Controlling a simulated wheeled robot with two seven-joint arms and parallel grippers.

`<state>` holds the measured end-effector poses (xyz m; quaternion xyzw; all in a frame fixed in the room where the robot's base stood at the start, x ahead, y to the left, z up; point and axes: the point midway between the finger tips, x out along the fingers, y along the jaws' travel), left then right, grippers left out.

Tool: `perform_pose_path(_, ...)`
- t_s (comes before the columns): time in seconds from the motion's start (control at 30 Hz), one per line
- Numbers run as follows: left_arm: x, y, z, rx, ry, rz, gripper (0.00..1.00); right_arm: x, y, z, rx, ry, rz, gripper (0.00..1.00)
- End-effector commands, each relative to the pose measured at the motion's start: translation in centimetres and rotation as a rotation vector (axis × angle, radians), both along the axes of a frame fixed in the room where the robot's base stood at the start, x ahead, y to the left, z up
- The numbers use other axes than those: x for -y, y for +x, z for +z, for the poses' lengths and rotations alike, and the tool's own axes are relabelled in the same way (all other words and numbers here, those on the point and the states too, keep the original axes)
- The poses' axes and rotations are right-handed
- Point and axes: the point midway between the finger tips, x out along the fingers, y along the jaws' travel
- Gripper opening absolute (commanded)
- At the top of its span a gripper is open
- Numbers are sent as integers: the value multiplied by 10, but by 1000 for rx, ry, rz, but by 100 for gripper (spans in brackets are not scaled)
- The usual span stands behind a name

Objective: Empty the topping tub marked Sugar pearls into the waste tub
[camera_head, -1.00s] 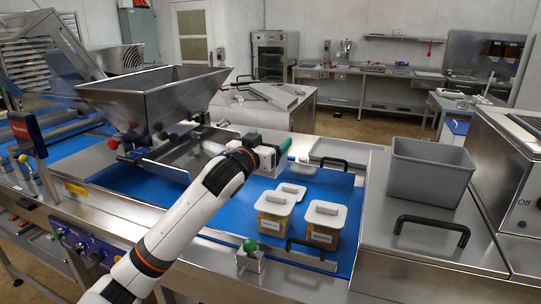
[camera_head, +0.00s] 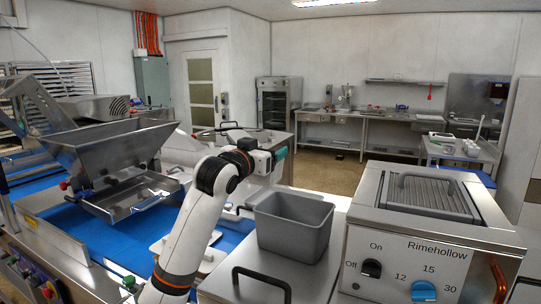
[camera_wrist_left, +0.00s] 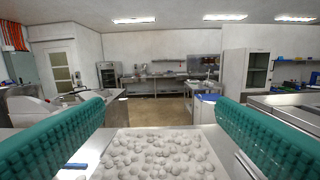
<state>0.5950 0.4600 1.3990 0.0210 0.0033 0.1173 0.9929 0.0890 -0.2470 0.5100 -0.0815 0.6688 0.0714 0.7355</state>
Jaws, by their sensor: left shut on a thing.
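My left gripper (camera_head: 281,154) is raised in the head view, beyond and above the grey waste tub (camera_head: 294,228). The waste tub stands open on the steel top, its inside bottom hidden. In the left wrist view, the teal fingers stand on either side of an open tub of white round pearls (camera_wrist_left: 157,155), and the gripper is shut on it. The pearls look level and cover the visible opening. The held tub's label is not visible, and its body is hidden in the head view. My right gripper is not in view.
The steel machine marked Rimehollow (camera_head: 430,240) stands right of the waste tub. A black handle (camera_head: 261,284) rises from the steel top in front. The steel hopper (camera_head: 110,155) stands over the blue belt (camera_head: 112,243) at left. My arm largely hides the belt's other tubs.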

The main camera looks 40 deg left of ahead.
Motion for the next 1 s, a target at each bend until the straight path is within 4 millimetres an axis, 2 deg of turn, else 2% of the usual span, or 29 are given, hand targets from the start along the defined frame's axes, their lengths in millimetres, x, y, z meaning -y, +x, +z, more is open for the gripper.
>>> perform_pose_path(0.13, 9, 1, 0, -39, 182, 2, 48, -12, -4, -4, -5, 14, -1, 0)
perform_pose_path(0.23, 20, 4, 1, -88, 380, 1, 48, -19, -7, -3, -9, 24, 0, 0)
perform_pose_path(0.3, 26, 6, -9, -116, 494, 1, 48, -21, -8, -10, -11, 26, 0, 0)
perform_pose_path(0.57, 48, 11, -28, -212, 898, 0, 48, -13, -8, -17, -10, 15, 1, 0)
perform_pose_path(0.9, 85, 20, -41, -335, 1421, -3, 48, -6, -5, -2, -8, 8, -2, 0)
perform_pose_path(1.0, 89, 21, -39, -366, 1526, -4, 48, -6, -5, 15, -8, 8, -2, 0)
